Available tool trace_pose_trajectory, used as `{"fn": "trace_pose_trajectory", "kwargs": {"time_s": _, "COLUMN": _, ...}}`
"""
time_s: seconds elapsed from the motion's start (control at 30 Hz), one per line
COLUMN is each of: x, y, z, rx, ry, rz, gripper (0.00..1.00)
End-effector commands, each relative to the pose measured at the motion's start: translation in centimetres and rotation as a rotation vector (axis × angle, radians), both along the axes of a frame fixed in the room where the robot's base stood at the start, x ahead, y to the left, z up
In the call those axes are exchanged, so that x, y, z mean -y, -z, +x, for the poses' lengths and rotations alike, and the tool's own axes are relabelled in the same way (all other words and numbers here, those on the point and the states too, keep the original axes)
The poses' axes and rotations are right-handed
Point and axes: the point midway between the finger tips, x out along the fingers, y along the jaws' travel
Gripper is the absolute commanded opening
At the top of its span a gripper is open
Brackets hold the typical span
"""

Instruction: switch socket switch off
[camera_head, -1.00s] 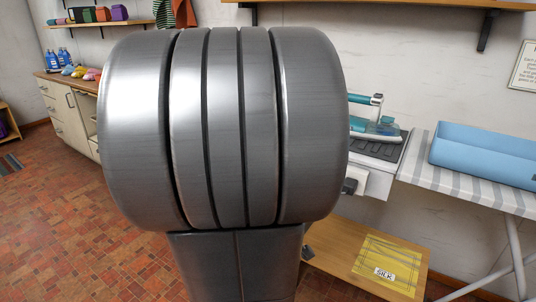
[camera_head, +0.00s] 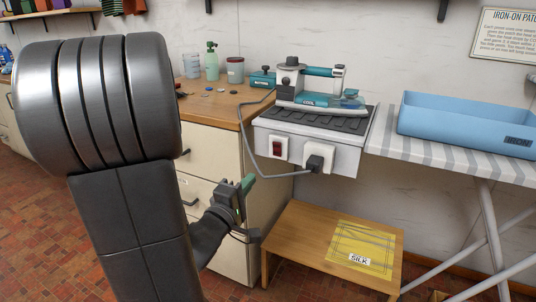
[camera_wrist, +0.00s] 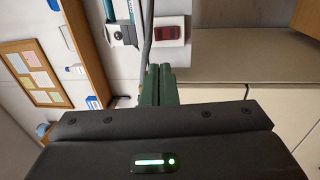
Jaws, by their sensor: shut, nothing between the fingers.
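The socket switch (camera_head: 279,148) is a dark red rocker on a white plate, on the front face of the white box under the iron. I cannot tell which way the rocker is tipped. To its right a black plug (camera_head: 318,158) sits in the socket, with a grey cable running from it. My gripper (camera_head: 247,183) is shut and empty, below and to the left of the switch and apart from it. In the wrist view the red switch (camera_wrist: 168,33) lies just beyond the green fingertips (camera_wrist: 158,84), and the cable passes beside it.
The iron (camera_head: 310,85) stands on a dark ribbed mat (camera_head: 315,117) on the box. A cream drawer cabinet (camera_head: 210,155) is to the left. A low wooden table (camera_head: 300,235) with a yellow silk packet (camera_head: 360,248) stands below. A blue bin (camera_head: 460,125) rests on the striped ironing board (camera_head: 450,160).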

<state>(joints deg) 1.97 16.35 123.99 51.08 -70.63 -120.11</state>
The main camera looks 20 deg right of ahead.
Motion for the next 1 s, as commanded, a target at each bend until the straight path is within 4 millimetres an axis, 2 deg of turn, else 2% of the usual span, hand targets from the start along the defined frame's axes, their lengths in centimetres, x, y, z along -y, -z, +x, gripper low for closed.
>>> {"fn": "trace_pose_trajectory", "kwargs": {"time_s": 0.23, "x": 0.3, "y": 0.0, "z": 0.3, "rx": 0.001, "ry": -0.001, "rz": 0.001, "gripper": 0.0}}
{"fn": "trace_pose_trajectory", "kwargs": {"time_s": 0.37, "x": 1.4, "y": -0.1, "z": 1.2, "rx": 0.002, "ry": 0.002, "rz": 0.002, "gripper": 0.0}}
{"fn": "trace_pose_trajectory", "kwargs": {"time_s": 0.8, "x": 8.1, "y": -1.1, "z": 6.8, "rx": 0.003, "ry": 0.001, "rz": 0.001, "gripper": 0.0}}
{"fn": "trace_pose_trajectory", "kwargs": {"time_s": 1.0, "x": 9.9, "y": -1.4, "z": 8.5, "rx": 0.001, "ry": -0.002, "rz": 0.001, "gripper": 0.0}}
